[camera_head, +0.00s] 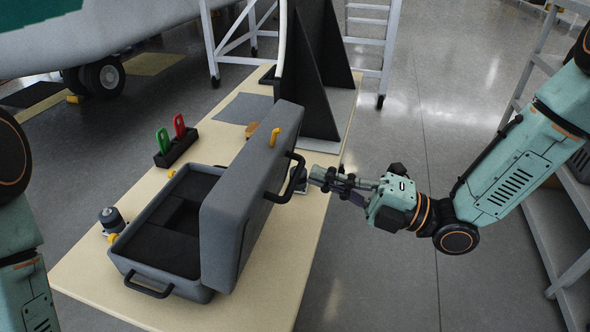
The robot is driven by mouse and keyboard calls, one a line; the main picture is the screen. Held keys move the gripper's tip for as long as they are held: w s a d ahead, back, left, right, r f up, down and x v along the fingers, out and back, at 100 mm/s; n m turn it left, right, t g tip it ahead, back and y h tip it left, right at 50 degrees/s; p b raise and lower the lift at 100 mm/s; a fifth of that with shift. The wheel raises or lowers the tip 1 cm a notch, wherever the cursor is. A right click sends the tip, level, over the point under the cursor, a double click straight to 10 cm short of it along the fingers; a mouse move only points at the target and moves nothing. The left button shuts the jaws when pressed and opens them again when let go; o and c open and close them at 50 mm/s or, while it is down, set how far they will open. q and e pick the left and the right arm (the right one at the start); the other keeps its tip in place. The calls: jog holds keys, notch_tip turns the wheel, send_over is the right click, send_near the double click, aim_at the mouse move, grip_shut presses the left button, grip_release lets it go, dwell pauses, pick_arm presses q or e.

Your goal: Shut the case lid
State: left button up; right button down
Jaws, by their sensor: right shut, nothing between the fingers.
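The grey case stands on a pale table, its base (165,245) lined with dark foam. Its lid (245,200) is raised, standing roughly upright along the right side of the base. A black handle (291,178) sticks out from the lid's outer face. My right gripper (314,178) is shut and empty, just right of the lid near the handle. I cannot tell whether its fingertips touch the handle. My left gripper is out of view; only part of my left arm shows at the left edge.
A black holder (175,147) with a green and a red tool stands behind the case. A small dark knobbed item (111,219) sits at its left. A dark upright panel (316,70) stands at the table's back. The table (290,285) is clear right of the case; shelving (555,220) stands far right.

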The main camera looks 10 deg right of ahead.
aim_at(276, 160)
jog(key=x, duration=0.3)
jog(key=shift+w+a+b, duration=0.1)
jog(key=shift+a+b, duration=0.2)
jog(key=shift+a, duration=0.1)
jog(key=shift+x, duration=0.9)
jog(key=shift+r, duration=0.1)
jog(key=shift+d, duration=0.1)
jog(key=shift+w, duration=0.15)
